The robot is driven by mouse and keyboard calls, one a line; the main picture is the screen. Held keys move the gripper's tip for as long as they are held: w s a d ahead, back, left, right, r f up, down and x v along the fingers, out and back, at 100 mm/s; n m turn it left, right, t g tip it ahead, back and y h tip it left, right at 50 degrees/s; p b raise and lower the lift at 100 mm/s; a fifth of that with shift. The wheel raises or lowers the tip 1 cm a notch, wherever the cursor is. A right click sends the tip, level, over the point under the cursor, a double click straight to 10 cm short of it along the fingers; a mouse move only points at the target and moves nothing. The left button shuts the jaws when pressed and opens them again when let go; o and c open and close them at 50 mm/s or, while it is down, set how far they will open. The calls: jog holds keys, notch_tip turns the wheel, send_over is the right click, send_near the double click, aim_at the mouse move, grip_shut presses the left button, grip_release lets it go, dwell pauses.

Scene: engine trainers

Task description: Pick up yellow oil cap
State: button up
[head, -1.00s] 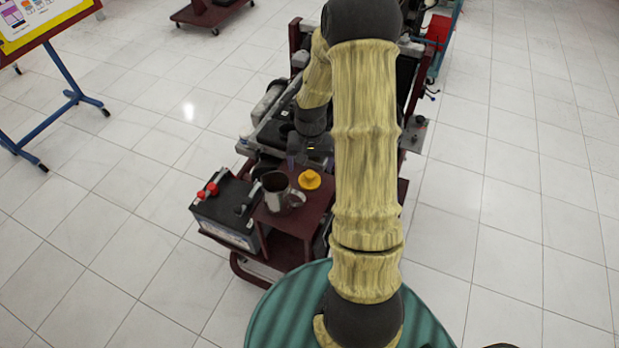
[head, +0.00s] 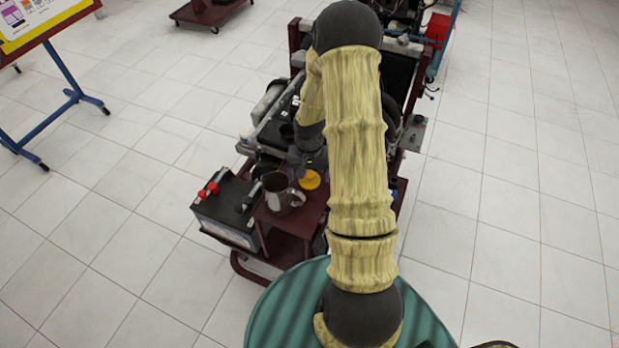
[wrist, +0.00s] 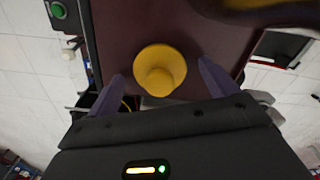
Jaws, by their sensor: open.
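The yellow oil cap (head: 310,180) sits on a dark red shelf (head: 314,205) beside a metal jug (head: 277,190). In the wrist view the cap (wrist: 160,70) is a round disc with a raised knob, lying near the shelf's edge. My gripper (wrist: 160,85) is open, with one purple finger on each side of the cap and visible gaps between. In the head view my gripper (head: 300,160) is just behind and above the cap and partly hides it. Whether the fingers reach down to the cap's height is unclear.
The metal jug stands close to the left of the cap, its handle towards it. A black battery (head: 228,210) with red terminals sits further left. The engine trainer (head: 270,130) rises behind the shelf. Open tiled floor lies around the stand.

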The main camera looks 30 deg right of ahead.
aim_at(310, 173)
jog(key=c, duration=1.1)
jog(key=shift+o, duration=0.2)
jog(key=shift+r, duration=0.65)
notch_tip(310, 173, up, 9)
jog(key=shift+f+b, duration=0.15)
jog(key=shift+b, duration=0.55)
jog(key=shift+d, duration=0.1)
